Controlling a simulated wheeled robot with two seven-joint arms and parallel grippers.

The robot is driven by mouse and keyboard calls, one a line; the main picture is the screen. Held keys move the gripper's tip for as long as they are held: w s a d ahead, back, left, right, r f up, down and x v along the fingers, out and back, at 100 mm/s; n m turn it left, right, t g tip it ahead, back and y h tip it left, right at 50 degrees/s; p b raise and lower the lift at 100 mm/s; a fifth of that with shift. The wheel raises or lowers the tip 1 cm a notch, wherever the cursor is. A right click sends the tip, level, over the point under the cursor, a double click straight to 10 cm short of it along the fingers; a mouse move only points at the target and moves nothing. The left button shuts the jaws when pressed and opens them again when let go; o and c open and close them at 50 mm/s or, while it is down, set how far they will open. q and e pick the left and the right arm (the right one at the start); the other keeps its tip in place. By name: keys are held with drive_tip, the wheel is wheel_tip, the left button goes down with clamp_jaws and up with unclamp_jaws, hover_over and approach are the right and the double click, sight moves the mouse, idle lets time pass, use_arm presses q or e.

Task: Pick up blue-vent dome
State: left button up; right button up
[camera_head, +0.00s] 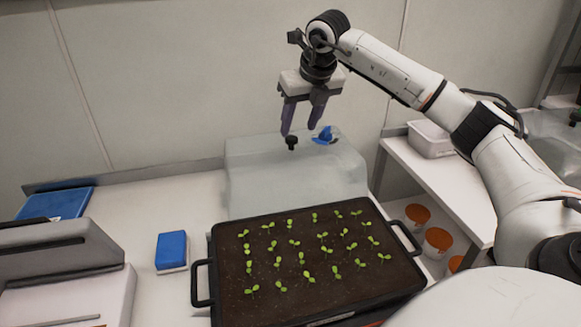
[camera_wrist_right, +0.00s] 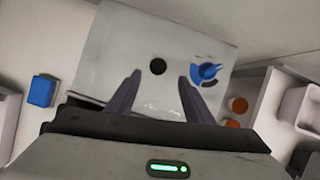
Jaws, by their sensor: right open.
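The blue-vent dome (camera_head: 262,179) is a clear, box-shaped cover standing at the back of the bench, behind the seedling tray (camera_head: 226,268). On its top are a black knob (camera_head: 291,142) and a blue vent (camera_head: 325,134). My right gripper (camera_head: 300,133) points down over the dome top, its two dark fingers apart and empty. In the right wrist view the dome (camera_wrist_right: 120,50) fills the middle, with the black knob (camera_wrist_right: 157,66) between the fingertips' directions and the blue vent (camera_wrist_right: 208,72) by the right finger. Whether the fingers touch the dome is unclear. My left gripper is not visible.
A blue sponge-like block (camera_head: 172,250) lies left of the tray. A grey device (camera_head: 65,255) and a blue flat item (camera_head: 55,203) are farther left. A shelf at right holds orange-lidded jars (camera_head: 437,240) and a white bin (camera_head: 431,138). The wall is close behind the dome.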

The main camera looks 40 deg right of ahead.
sight(292, 138)
drive_tip(key=x, duration=0.5)
drive_tip(key=shift+w+a, duration=0.1)
drive_tip(key=shift+w, duration=0.35)
clamp_jaws()
